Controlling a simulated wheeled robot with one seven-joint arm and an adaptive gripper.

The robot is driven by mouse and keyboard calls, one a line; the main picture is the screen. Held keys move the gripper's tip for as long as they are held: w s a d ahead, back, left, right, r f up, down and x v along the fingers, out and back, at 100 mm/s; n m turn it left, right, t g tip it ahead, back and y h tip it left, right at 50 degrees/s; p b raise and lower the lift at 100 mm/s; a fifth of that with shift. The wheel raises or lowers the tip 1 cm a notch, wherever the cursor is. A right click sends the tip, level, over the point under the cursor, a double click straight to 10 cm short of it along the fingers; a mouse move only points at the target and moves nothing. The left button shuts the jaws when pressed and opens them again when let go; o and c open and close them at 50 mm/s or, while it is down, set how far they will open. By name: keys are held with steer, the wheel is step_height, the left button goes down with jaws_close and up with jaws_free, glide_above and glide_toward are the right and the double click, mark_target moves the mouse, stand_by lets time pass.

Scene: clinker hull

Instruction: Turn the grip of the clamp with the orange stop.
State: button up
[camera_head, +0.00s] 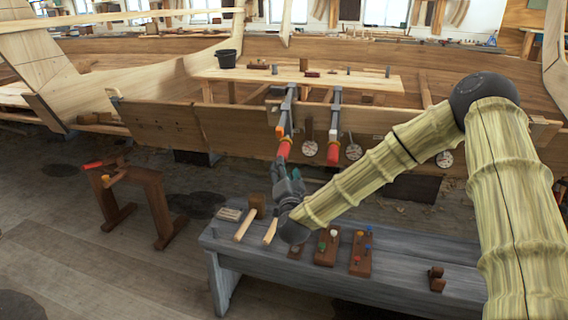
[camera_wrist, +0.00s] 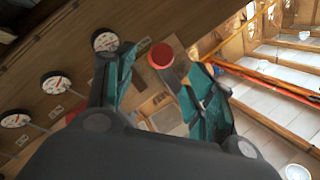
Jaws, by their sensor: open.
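The clamp with the orange stop (camera_head: 280,131) hangs on the hull plank at the left of a pair, its red grip (camera_head: 284,148) pointing down. My gripper (camera_head: 289,174) is just below this grip, with its fingers pointing up toward it. In the wrist view the round red grip end (camera_wrist: 160,55) shows between the tips of my two open teal fingers (camera_wrist: 163,62). I cannot tell whether they touch it. The orange stop is not clear in the wrist view. A second clamp (camera_head: 334,118) with a pale stop and a red grip (camera_head: 332,154) hangs to the right.
Round dials (camera_head: 310,149) sit along the hull plank (camera_head: 235,133); one dial (camera_wrist: 105,40) is close to my left finger in the wrist view. A grey bench (camera_head: 410,276) with mallets and peg blocks stands below my arm. A wooden trestle (camera_head: 150,190) stands at left, with open floor around it.

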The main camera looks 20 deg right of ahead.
mark_target(284, 152)
steer(key=shift+v, duration=1.9)
steer(key=w+n+g+h+p, duration=0.1)
steer(key=w+p, duration=0.1)
steer(key=w, duration=0.1)
steer(key=w+d+n+g+h+p, duration=0.1)
steer(key=w+n+p, duration=0.1)
steer(key=w+p, duration=0.1)
steer(key=w+d+r+n+g+h+p, duration=0.1)
steer(key=w+n+h+p, duration=0.1)
steer(key=w, duration=0.3)
steer(key=shift+w+p, duration=0.1)
steer(key=shift+p, duration=0.4)
steer(key=c, duration=1)
